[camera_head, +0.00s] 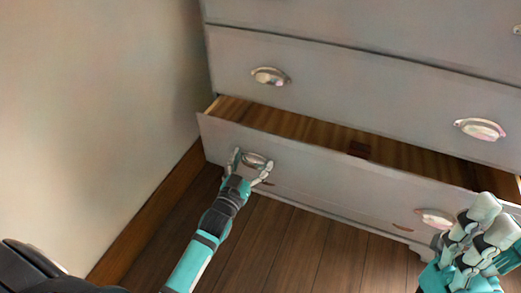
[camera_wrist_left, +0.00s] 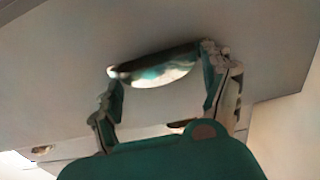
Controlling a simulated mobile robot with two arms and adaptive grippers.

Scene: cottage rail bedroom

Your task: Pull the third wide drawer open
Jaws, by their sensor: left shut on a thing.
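The grey drawer (camera_head: 330,178) stands partly open, and its bare wooden inside shows behind the front. Its left metal cup handle (camera_head: 257,160) is between the fingers of my left gripper (camera_head: 250,166), which is shut on it. In the left wrist view the handle (camera_wrist_left: 155,70) shows between the two fingertips (camera_wrist_left: 160,88). The drawer's right cup handle (camera_head: 436,218) is beside my right gripper (camera_head: 474,232). The right gripper's fingers overlap in the picture, so its opening and contact cannot be told.
A closed drawer (camera_head: 360,95) with two cup handles is above the open one. A plain wall (camera_head: 100,110) with a wooden baseboard (camera_head: 150,215) stands close on the left. Wooden floor (camera_head: 300,250) lies clear in front.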

